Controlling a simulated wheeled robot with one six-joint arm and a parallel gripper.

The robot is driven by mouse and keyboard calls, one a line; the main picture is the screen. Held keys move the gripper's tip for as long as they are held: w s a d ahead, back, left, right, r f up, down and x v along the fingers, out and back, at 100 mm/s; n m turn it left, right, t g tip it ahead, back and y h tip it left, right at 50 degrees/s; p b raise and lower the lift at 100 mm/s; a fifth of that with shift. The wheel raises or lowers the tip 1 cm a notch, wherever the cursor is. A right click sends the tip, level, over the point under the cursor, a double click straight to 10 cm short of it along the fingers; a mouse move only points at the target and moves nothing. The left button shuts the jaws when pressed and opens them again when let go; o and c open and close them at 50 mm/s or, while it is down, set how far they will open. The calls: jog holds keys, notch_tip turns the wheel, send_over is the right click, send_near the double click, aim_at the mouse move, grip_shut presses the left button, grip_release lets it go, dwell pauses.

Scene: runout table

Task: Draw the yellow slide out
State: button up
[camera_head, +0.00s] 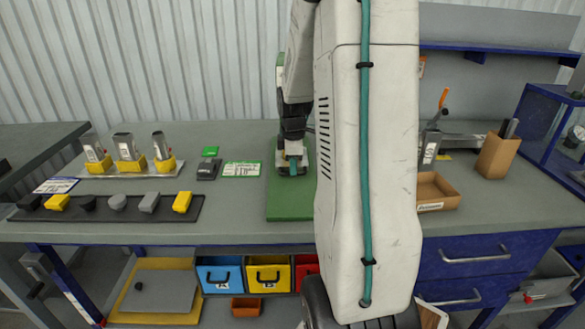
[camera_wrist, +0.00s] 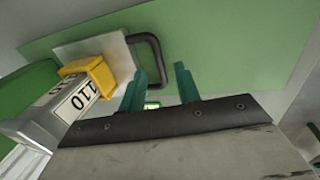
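My gripper (camera_head: 292,163) is over the green board on the bench in the head view. In the wrist view its two teal fingers (camera_wrist: 160,78) are apart, with nothing seen held between them. A yellow block (camera_wrist: 90,75) sits at the left there, against a pale metal plate and a grey piece marked 110. A dark loop handle (camera_wrist: 156,48) stands out from the plate, close to the fingertips; I cannot tell whether they touch it. In the head view my arm hides much of this spot, and I cannot make out the yellow block there.
The green board (camera_head: 285,205) lies under my gripper. To the left stand several grey pieces in yellow bases (camera_head: 128,165) and a dark tray (camera_head: 105,211) of small blocks. To the right are an open brown box (camera_head: 432,190) and a cardboard holder (camera_head: 497,156). Coloured bins (camera_head: 270,274) sit below.

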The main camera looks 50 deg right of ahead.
jog(key=shift+w+d+f, duration=0.15)
jog(key=shift+f, duration=0.9)
grip_shut()
